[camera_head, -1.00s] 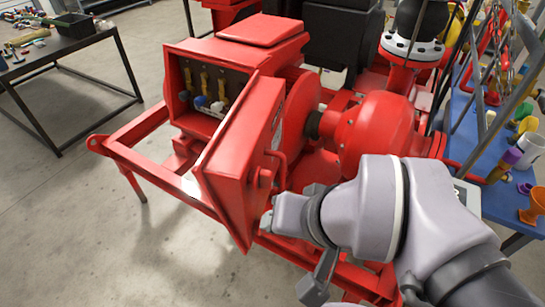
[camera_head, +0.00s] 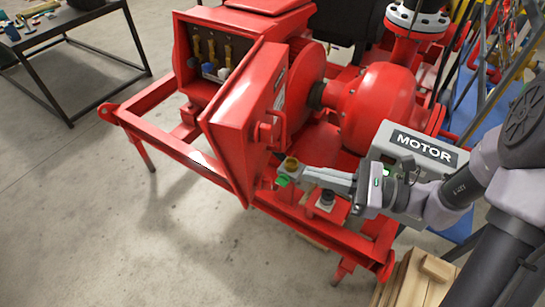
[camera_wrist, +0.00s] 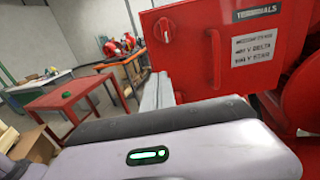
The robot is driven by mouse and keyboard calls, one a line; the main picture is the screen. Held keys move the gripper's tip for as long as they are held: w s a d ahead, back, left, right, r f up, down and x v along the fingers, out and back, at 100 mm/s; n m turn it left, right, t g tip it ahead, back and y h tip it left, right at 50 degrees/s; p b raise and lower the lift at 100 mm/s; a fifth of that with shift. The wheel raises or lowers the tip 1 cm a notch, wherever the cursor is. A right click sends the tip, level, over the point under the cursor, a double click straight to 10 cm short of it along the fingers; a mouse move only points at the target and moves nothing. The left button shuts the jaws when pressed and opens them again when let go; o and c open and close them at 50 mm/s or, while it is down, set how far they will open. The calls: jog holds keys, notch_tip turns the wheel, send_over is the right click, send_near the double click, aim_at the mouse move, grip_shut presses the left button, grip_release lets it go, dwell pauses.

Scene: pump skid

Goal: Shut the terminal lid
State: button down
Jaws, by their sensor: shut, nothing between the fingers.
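The terminal lid (camera_head: 236,128) is a thick red door standing wide open from the red terminal box (camera_head: 181,52). Several terminals with yellow, blue and white parts (camera_head: 209,60) show inside the box. In the wrist view the lid's outer face (camera_wrist: 190,65) fills the upper right, with a red knob, a bar handle and a "TERMINALS" label. My gripper (camera_head: 308,174) is shut and empty, low and to the right of the lid, pointing left. Its fingers (camera_wrist: 157,92) also show in the wrist view, before the lid's lower left part. Whether they touch it I cannot tell.
A grey "MOTOR" box (camera_head: 421,150) stands close behind my gripper. A yellow-and-green fitting (camera_head: 289,168) shows by the fingertips. The red pump (camera_head: 378,105) and skid rail (camera_head: 340,245) lie around. Open floor (camera_head: 130,230) lies to the left and front.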

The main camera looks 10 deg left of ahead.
aim_at(249, 159)
jog(key=a, duration=0.3)
jog(key=a+b, duration=0.1)
jog(key=a, duration=0.3)
jog(key=w+a+b, duration=0.1)
jog(key=a, duration=0.2)
jog(key=shift+w+a+f, duration=0.1)
jog(key=shift+a, duration=0.05)
jog(key=shift+w+a, duration=0.1)
jog(key=shift+a, duration=0.5)
